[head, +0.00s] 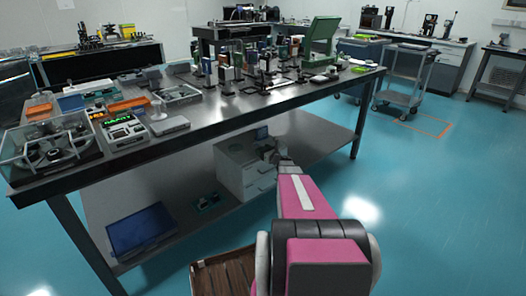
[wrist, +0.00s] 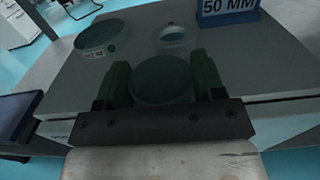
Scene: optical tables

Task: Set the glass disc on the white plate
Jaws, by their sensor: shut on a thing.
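My gripper (wrist: 162,82) is shut on a dark greenish glass disc (wrist: 162,80), which sits between its two fingers low over a grey cabinet top in the wrist view. I cannot tell whether the disc still touches that top. In the head view my gripper (head: 272,152) is small and reaches in under the table, by the cabinet; the disc cannot be made out there. I cannot pick out the white plate with certainty in either view.
On the cabinet top (wrist: 75,88) are a labelled round disc (wrist: 102,38), a pale-rimmed round piece (wrist: 172,39) and a blue "50 MM" sign (wrist: 228,10). The cabinet (head: 244,172) stands on the lower shelf. The crowded tabletop (head: 225,115) is above it.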

